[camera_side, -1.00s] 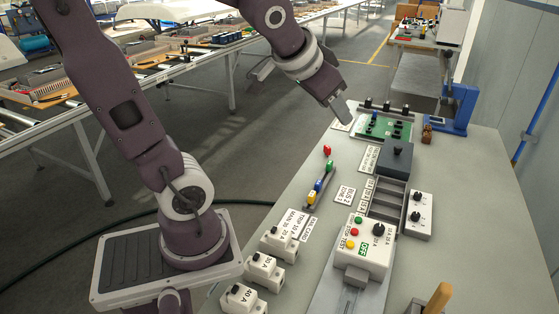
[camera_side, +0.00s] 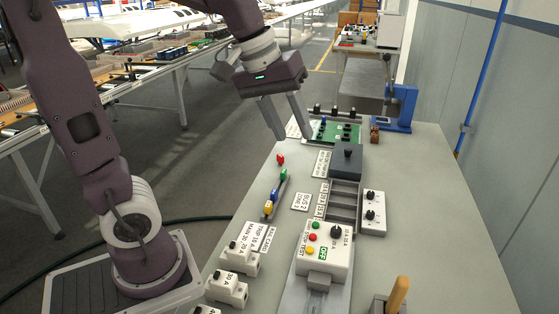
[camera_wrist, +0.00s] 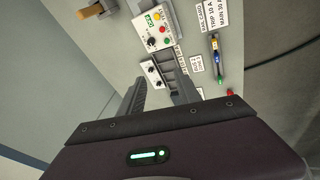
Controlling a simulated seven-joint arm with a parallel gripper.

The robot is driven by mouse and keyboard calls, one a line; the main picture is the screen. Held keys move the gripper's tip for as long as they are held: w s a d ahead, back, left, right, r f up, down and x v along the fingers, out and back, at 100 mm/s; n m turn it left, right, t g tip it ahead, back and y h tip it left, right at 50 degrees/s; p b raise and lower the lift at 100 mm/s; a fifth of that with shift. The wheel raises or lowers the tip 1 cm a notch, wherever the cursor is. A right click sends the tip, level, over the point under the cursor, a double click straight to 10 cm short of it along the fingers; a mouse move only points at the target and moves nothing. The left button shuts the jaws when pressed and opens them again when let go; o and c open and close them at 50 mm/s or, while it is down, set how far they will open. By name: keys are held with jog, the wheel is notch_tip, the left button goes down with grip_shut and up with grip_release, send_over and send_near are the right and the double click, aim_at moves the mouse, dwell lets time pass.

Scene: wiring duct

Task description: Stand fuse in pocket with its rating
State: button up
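My gripper (camera_side: 294,138) is open and empty, fingers spread and pointing down, above the far end of the bench. Both fingers also show in the wrist view (camera_wrist: 157,78). Small coloured fuse-like pieces lie nearer in the side view: a red one (camera_side: 281,159) by itself, then green (camera_side: 283,174), blue (camera_side: 275,194) and yellow (camera_side: 268,208) ones along a dark strip. The wrist view shows the red piece (camera_wrist: 229,92) and yellow piece (camera_wrist: 214,42). A grey pocketed tray (camera_side: 344,196) has rating labels (camera_side: 321,198) on its left; their numbers are too small to read.
A dark block with a knob (camera_side: 346,160) stands at the tray's far end. A white button box (camera_side: 323,248) stands in front. A green board (camera_side: 335,130), white dial box (camera_side: 373,212), blue stand (camera_side: 402,108) and white fuse holders (camera_side: 240,258) surround it.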

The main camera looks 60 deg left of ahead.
jog(key=w+a+f+n+g+y, duration=0.1)
jog(key=w+a+f+n, duration=0.5)
jog(key=w+a, duration=0.55)
jog(key=n+g+y, duration=0.3)
jog(key=n+y, duration=0.1)
jog(key=n, duration=0.1)
send_near(280, 156)
jog(key=f, duration=0.1)
jog(key=shift+y, duration=0.4)
jog(key=x, duration=0.8)
jog(key=shift+f, duration=0.2)
jog(key=shift+w+a+f, duration=0.1)
jog(key=shift+a+f, duration=0.05)
jog(key=shift+f, duration=0.25)
grip_shut()
